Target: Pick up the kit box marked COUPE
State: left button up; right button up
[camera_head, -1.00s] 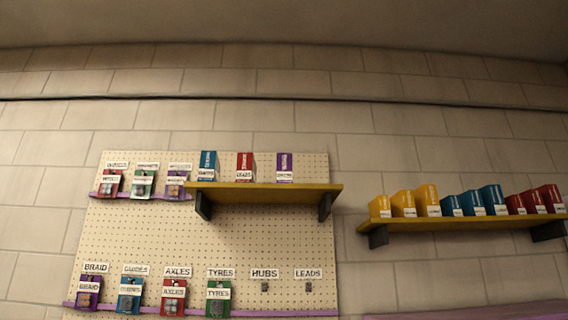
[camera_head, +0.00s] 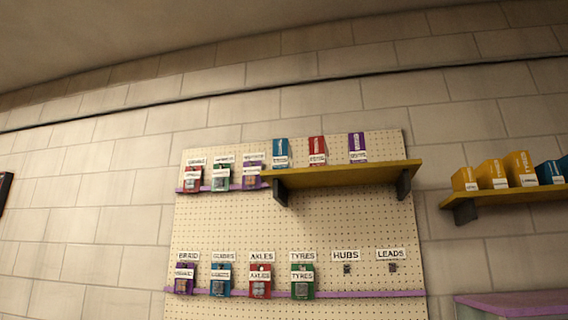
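No box that I can read as COUPE shows in the head view. Three upright boxes stand on the yellow shelf (camera_head: 345,175) on the pegboard: a blue one (camera_head: 281,153), a red one (camera_head: 317,150) and a purple one (camera_head: 356,147). Their small labels are too blurred to read surely. Neither of my grippers is in view.
The pegboard (camera_head: 300,225) carries hanging packs under labels such as AXLES (camera_head: 260,282) and TYRES (camera_head: 302,283). A second yellow shelf (camera_head: 510,193) at the right holds yellow and blue bins. A purple surface (camera_head: 515,303) shows at the lower right.

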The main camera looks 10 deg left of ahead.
aim_at(282, 151)
jog(key=i+l+u, duration=0.15)
jog(key=i, duration=0.25)
jog(key=i+l+u, duration=0.15)
jog(key=i, duration=0.25)
jog(key=i+l+u, duration=0.15)
jog(key=i+l, duration=0.1)
jog(key=i, duration=0.1)
